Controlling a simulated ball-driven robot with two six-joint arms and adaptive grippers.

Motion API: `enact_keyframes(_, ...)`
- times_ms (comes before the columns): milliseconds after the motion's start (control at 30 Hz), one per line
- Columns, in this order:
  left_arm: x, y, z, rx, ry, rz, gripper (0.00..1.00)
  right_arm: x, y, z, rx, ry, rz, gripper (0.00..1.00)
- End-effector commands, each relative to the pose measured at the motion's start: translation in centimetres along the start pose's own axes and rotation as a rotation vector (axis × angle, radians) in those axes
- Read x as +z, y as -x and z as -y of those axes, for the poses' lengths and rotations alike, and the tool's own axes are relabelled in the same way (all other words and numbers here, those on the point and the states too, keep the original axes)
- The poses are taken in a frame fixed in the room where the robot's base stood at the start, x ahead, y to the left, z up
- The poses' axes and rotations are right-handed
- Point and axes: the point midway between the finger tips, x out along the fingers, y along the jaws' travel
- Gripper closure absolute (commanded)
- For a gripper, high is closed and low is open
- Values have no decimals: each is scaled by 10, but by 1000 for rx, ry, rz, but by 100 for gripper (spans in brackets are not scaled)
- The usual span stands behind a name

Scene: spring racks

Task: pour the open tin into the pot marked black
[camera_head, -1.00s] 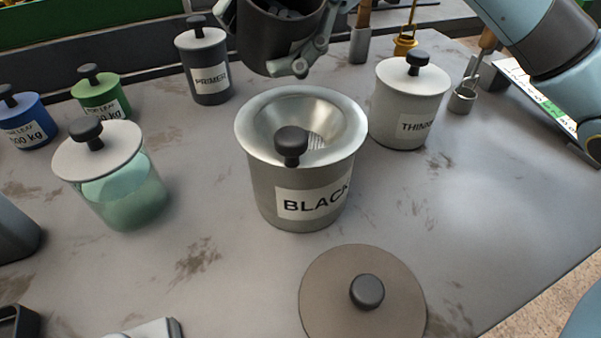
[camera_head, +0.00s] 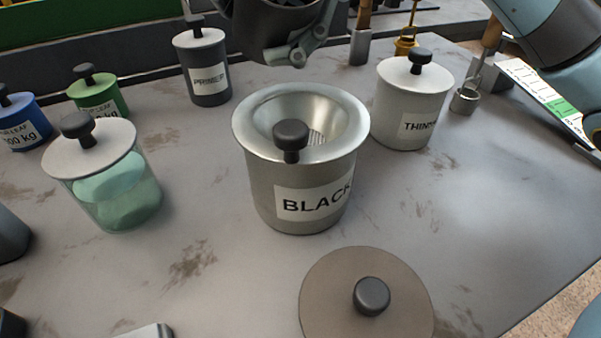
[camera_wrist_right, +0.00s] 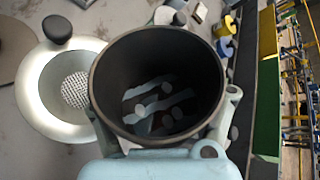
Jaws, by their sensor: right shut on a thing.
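The pot marked BLACK (camera_head: 262,190) stands upright on the table in the middle of the head view. Its wide metal mouth slopes like a funnel to a mesh, and a dark knob (camera_head: 291,140) sits at its near rim. My right gripper (camera_head: 287,52) is shut around the dark open tin (camera_head: 268,22), above and behind the pot, cut off by the picture's top. In the right wrist view the tin (camera_wrist_right: 157,50) is open toward the camera, with grey and dark pieces inside, beside the pot's mouth (camera_wrist_right: 33,85). My left gripper is not in view.
A loose round lid (camera_head: 330,285) lies in front of the pot. The thinner pot (camera_head: 390,110) stands close on the right, the primer pot (camera_head: 210,88) behind left. A lidded glass jar (camera_head: 120,200), a green tin (camera_head: 105,98) and a blue tin (camera_head: 30,135) stand left.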

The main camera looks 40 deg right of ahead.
Motion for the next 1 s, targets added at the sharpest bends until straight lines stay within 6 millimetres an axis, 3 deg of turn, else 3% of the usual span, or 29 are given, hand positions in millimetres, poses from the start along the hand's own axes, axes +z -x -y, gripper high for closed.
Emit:
enact_keyframes(467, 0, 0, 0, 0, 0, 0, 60, 1, 0, 1, -2, 2, 0, 78)
enact_keyframes(1000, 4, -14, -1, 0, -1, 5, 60, 3, 3, 5, -34, 79, -32, 78)
